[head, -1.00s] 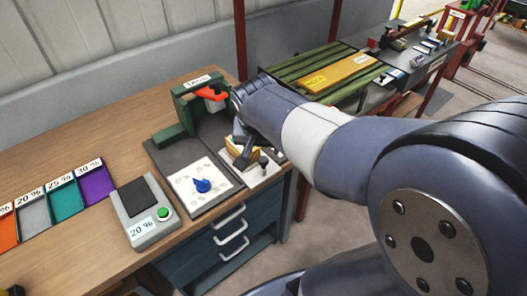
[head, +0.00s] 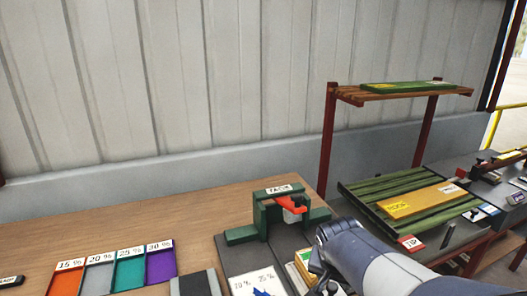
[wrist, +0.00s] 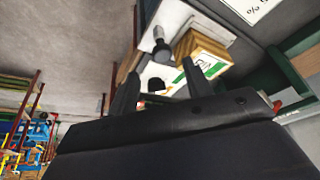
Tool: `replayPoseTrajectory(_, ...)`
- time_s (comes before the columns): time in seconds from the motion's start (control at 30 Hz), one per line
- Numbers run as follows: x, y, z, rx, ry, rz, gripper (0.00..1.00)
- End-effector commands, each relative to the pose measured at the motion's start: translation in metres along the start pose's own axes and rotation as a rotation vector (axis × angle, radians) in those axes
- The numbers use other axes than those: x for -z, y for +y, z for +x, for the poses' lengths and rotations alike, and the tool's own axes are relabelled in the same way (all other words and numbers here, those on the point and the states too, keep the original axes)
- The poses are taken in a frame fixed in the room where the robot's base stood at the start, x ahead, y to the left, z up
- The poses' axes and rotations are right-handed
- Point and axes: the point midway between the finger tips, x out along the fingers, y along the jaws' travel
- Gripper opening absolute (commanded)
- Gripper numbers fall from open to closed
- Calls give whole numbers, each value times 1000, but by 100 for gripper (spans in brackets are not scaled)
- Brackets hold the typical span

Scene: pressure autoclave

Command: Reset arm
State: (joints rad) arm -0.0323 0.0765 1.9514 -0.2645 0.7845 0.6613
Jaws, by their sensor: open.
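My gripper (wrist: 160,92) shows in the wrist view with its two dark fingers apart and nothing between them. A yellow block with a white and green label (wrist: 203,50) lies beyond the fingertips, beside a small dark knob-like object (wrist: 160,42). I cannot tell the exact gap to them. In the head view my arm reaches in from the lower right, to the right of the green clamp with a red handle (head: 290,204). The gripper itself is mostly hidden or cut off there.
The wooden bench (head: 190,218) carries labelled trays, including a purple one (head: 161,263), at the left. A blue piece (head: 263,292) lies on a white sheet. A green slatted rack (head: 410,222) with a yellow board (head: 418,202) and a raised shelf (head: 400,95) stand to the right.

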Motion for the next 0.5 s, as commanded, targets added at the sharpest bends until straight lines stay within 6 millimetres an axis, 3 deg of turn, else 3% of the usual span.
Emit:
replayPoseTrajectory(0.3,0,0,48,-2,-3,-1,48)
replayPoseTrajectory(0.5,4,-4,58,1,1,-1,48)
